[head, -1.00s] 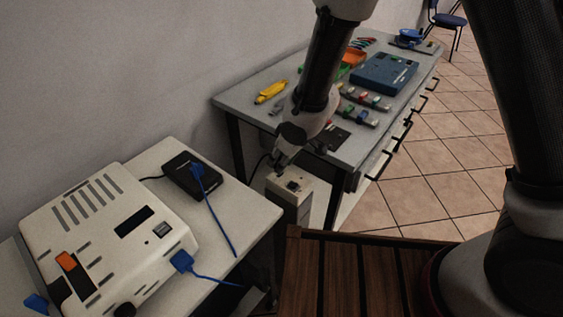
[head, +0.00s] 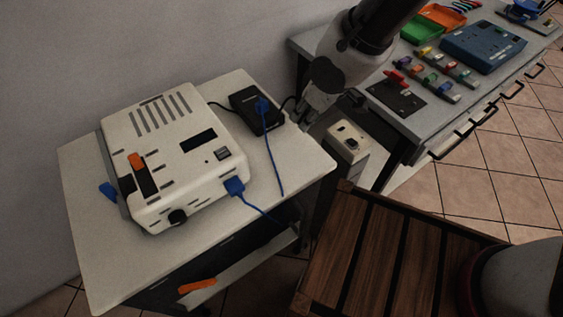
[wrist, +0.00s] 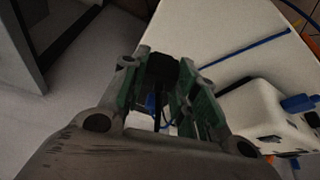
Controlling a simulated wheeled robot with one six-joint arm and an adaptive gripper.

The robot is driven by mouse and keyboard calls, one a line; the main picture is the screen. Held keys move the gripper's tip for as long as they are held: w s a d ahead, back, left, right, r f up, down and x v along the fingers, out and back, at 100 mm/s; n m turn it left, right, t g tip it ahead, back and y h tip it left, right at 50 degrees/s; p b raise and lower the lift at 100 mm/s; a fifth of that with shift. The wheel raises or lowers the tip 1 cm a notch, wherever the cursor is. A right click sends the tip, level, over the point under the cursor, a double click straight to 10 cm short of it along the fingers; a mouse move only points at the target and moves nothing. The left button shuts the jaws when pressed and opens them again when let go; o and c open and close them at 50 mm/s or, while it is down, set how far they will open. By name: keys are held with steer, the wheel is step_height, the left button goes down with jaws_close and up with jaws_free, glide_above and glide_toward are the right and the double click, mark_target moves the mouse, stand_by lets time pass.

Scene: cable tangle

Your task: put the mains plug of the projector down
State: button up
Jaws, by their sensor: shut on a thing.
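My gripper (head: 303,112) is at the right of the white table (head: 95,255), beside its far right corner. In the wrist view my gripper (wrist: 160,85) is shut on a small black block, the mains plug (wrist: 162,68), with a thin dark cable below it. In the head view the plug is too dark and small to make out. A black cable runs from the black power box (head: 250,122) towards my gripper. The white projector (head: 172,150) stands on the table, left of the power box; its corner also shows in the wrist view (wrist: 255,105).
A pale box with a dark socket (head: 345,150) stands between the tables. A blue cable (head: 273,160) lies by the power box; a blue plug (head: 234,187) sits at the projector. Clear tabletop lies front right. A grey workbench (head: 425,122) holds parts and trays.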

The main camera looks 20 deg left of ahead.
steer(key=s+a+r+n+g, duration=0.15)
steer(key=s+r, duration=0.25)
steer(key=s, duration=0.5)
glide_above(274, 164)
steer(key=d, duration=0.2)
steer(key=shift+t, duration=0.25)
steer(key=f, duration=0.8)
steer(key=shift+s+f, duration=0.2)
steer(key=shift+f, duration=0.6)
steer(key=shift+f, duration=0.1)
steer(key=o, duration=1.1)
